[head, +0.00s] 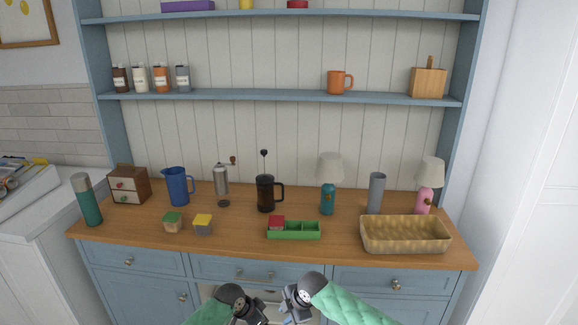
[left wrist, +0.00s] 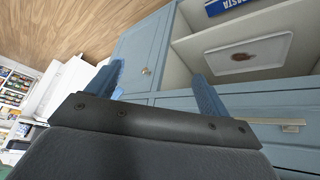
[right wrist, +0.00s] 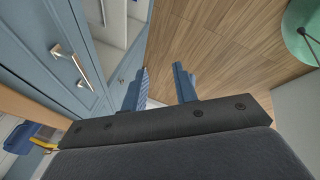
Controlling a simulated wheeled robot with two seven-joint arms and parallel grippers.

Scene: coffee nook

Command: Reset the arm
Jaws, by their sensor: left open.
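My left gripper (left wrist: 160,88) is open and empty in the left wrist view, its two blue fingers apart in front of the blue cabinet. In the head view the left arm comes in low, in front of the counter; its fingers are hard to make out there. My right gripper (right wrist: 160,85) is open and empty in the right wrist view, its fingers apart over the wooden floor (right wrist: 205,50) beside the cabinet front. In the head view the right gripper (head: 289,305) is low in front of the drawers, close to the left one. Neither touches anything visible.
The wooden counter (head: 150,235) holds a green tray (head: 293,236) with a red block, a wicker basket (head: 405,240), a french press (head: 266,193), a blue pitcher (head: 178,187) and lamps. An open cabinet compartment (left wrist: 205,25) shows a white tray (left wrist: 250,58). Drawer handles (right wrist: 83,72) protrude nearby.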

